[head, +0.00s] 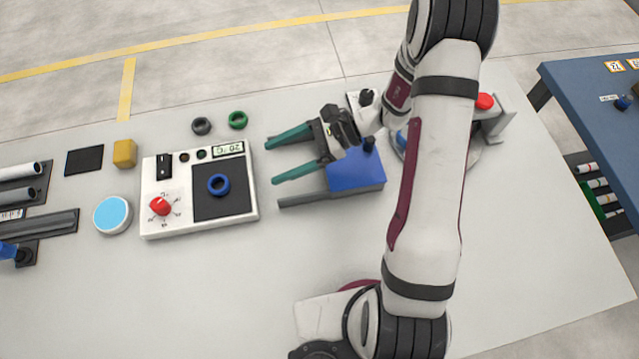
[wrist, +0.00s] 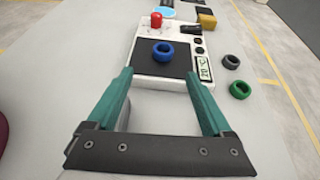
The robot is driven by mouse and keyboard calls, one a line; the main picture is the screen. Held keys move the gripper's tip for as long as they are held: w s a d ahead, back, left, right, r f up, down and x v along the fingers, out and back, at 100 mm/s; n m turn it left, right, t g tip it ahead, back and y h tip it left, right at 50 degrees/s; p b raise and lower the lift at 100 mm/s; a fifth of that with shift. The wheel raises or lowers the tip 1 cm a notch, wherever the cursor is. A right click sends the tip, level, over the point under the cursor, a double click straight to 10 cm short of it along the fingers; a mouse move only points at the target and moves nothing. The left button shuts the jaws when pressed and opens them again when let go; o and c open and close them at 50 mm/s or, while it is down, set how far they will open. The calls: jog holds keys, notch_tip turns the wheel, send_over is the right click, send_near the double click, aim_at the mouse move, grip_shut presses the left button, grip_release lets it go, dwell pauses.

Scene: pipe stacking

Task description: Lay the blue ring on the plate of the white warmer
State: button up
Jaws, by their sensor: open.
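The blue ring (head: 218,184) lies flat on the dark square plate (head: 206,208) of the white warmer (head: 160,222). In the wrist view the blue ring (wrist: 163,52) is on the plate (wrist: 147,65), beyond the fingertips. My gripper (head: 270,168) has green fingers and is open, to the right of the warmer and apart from the ring. In the wrist view my gripper (wrist: 159,72) has its fingers wide apart with nothing between them. The warmer's red knob (head: 159,206) and display (head: 229,149) are visible.
A grey ring (head: 201,126) and a green ring (head: 238,120) lie behind the warmer. A yellow block (head: 125,153), a black square (head: 84,160) and a round blue-topped dish (head: 113,214) are left of it. A blue block (head: 357,172) is near my gripper. The front table is clear.

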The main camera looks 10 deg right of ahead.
jog(key=s+r+n+g+h, duration=0.2)
jog(key=s+r+n+h, duration=0.15)
jog(key=s+r, duration=0.3)
jog(key=s+d+r+n+t+h, duration=0.1)
jog(key=s+d+r+n+h, duration=0.2)
jog(key=s, duration=0.3)
jog(key=s+d+r+n+t+h, duration=0.1)
jog(key=s+d+r+n+h, duration=0.2)
jog(key=s+n+h, duration=0.2)
jog(key=shift+s+d+r, duration=0.2)
jog(key=shift+s, duration=1)
jog(key=shift+n, duration=0.25)
jog(key=shift+c, duration=0.3)
